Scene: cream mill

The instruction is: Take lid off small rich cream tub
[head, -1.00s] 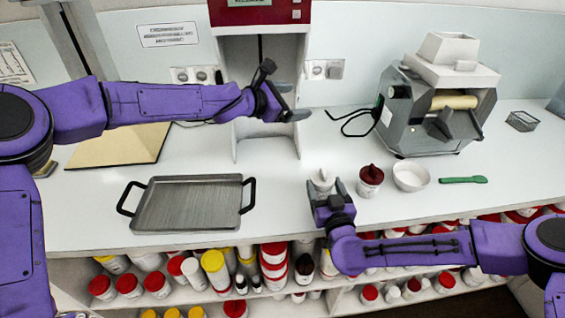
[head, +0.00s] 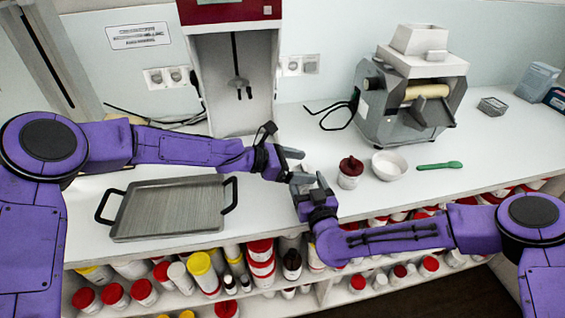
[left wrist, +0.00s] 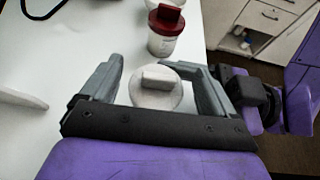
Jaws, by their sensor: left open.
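A small white tub with a white lid (left wrist: 156,92) and a raised block handle on top stands on the counter in the left wrist view. I cannot read its label. My left gripper (left wrist: 153,66) is open, with one finger on each side of the lid and a gap visible around it. In the head view my left gripper (head: 294,163) reaches in from the left just over the tub, which is mostly hidden. My right gripper (head: 308,184) is low beside the tub, from the front right. I cannot tell whether its fingers grip the tub's body.
A tub with a dark red lid (head: 350,172) stands close to the right, with a white bowl (head: 389,165) and a green spatula (head: 440,166) beyond. A metal tray (head: 170,207) lies left. A grey mill (head: 408,100) stands behind. The counter's front edge is close.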

